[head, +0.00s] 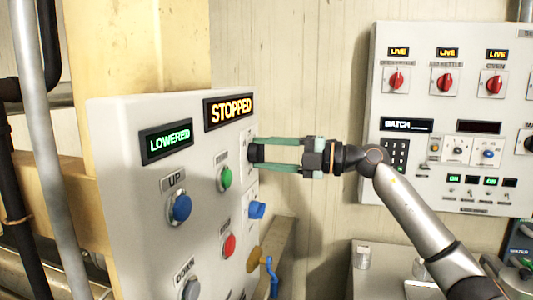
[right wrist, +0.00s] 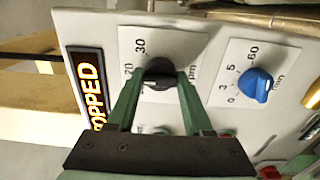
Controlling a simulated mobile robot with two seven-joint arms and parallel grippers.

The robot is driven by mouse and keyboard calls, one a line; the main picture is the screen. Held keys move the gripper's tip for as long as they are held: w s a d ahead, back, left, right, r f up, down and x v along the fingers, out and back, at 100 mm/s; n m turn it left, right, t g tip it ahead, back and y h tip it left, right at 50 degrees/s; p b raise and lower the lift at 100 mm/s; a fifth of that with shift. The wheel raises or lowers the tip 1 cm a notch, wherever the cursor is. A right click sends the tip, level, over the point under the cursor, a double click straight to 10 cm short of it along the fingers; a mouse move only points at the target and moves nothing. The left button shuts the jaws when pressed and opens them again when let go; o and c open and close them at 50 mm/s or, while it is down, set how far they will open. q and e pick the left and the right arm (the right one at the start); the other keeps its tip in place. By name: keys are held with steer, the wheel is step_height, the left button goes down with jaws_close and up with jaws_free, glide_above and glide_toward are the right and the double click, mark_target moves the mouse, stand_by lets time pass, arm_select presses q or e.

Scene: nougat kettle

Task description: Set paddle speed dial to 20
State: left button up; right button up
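The black paddle speed dial (right wrist: 159,71) is on a white plate marked 30, 20 and rpm in the right wrist view. In the head view it shows as a dark knob (head: 257,153) on the side of the control box, beside the STOPPED display. My right gripper (head: 254,153) reaches it from the right, its two green fingers on either side of the knob. In the right wrist view the fingertips (right wrist: 160,78) lie against the knob's sides. The fingers partly cover the scale, and I cannot read the pointer. My left gripper is not in view.
A blue timer dial (right wrist: 256,84) marked in min sits beside the black dial; it also shows in the head view (head: 257,210). A green button (head: 225,177) and a red button (head: 229,245) are close by. A second panel (head: 450,110) hangs on the right wall.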

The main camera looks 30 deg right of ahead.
steer(key=o, duration=0.5)
steer(key=shift+c, duration=0.2)
steer(key=b+v, duration=0.6)
steer(key=v, duration=0.6)
steer(key=shift+s+d, duration=0.15)
steer(key=shift+s, duration=0.1)
